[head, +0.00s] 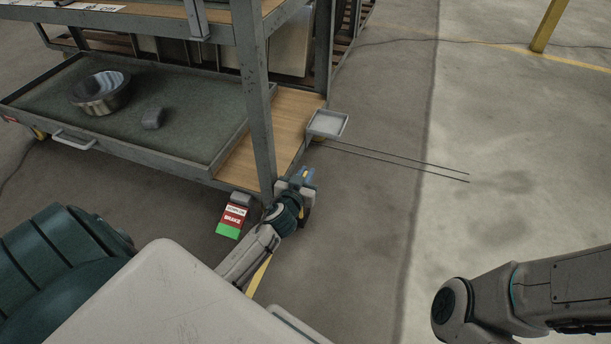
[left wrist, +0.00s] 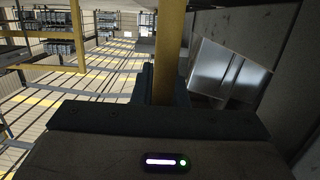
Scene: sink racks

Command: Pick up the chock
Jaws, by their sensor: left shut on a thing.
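My left gripper (head: 308,174) is beside the rack's near right corner post, shut on a narrow yellow thing. This appears to be the chock (head: 304,173), mostly hidden by the fingers in the head view. In the left wrist view, the yellow chock (left wrist: 169,55) runs as an upright bar between the dark fingers of the left gripper (left wrist: 163,88). Its full shape does not show. My right arm shows at the lower right of the head view, but its gripper is out of the picture.
The metal rack (head: 258,110) stands close to the left gripper. Its tray (head: 190,85) holds a metal bowl (head: 101,92) and a small grey block (head: 153,119). A small grey tray (head: 327,123) sticks out at the right. A brake sign (head: 233,218) is low at the corner. Floor to the right is open.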

